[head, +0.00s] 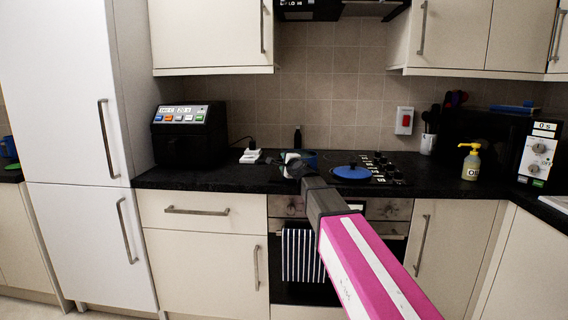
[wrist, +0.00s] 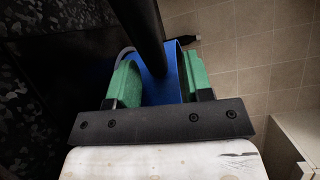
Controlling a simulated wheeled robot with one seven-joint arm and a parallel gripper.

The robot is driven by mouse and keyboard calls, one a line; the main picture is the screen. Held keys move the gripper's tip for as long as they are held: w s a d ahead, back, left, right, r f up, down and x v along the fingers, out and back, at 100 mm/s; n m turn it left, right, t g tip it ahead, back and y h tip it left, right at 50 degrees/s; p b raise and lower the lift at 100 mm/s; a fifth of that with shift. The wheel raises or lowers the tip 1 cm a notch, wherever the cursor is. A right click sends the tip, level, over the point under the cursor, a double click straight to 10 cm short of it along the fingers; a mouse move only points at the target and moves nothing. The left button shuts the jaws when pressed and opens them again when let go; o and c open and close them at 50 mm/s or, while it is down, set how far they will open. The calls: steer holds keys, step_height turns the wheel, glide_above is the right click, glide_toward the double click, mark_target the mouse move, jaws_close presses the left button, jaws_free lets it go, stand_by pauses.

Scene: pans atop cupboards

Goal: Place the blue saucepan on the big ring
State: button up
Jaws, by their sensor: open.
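My gripper (head: 293,163) is over the worktop at the left end of the hob. In the wrist view its green fingers (wrist: 161,62) are apart, one on each side of a blue pan part (wrist: 160,88), with a black bar like a handle above it. I cannot tell whether they touch it. This seems to be the blue saucepan (head: 310,157), mostly hidden behind my gripper in the head view. The black hob (head: 385,170) is to the right; its rings are too small to tell apart.
A flat blue round pan or lid (head: 352,173) sits on the hob's front left. A black appliance (head: 190,135) stands on the worktop at left. A yellow pump bottle (head: 470,162) and a black microwave (head: 500,137) are at right. The tiled wall (head: 330,100) is close behind.

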steer(key=v, duration=1)
steer(key=shift+s, duration=0.4)
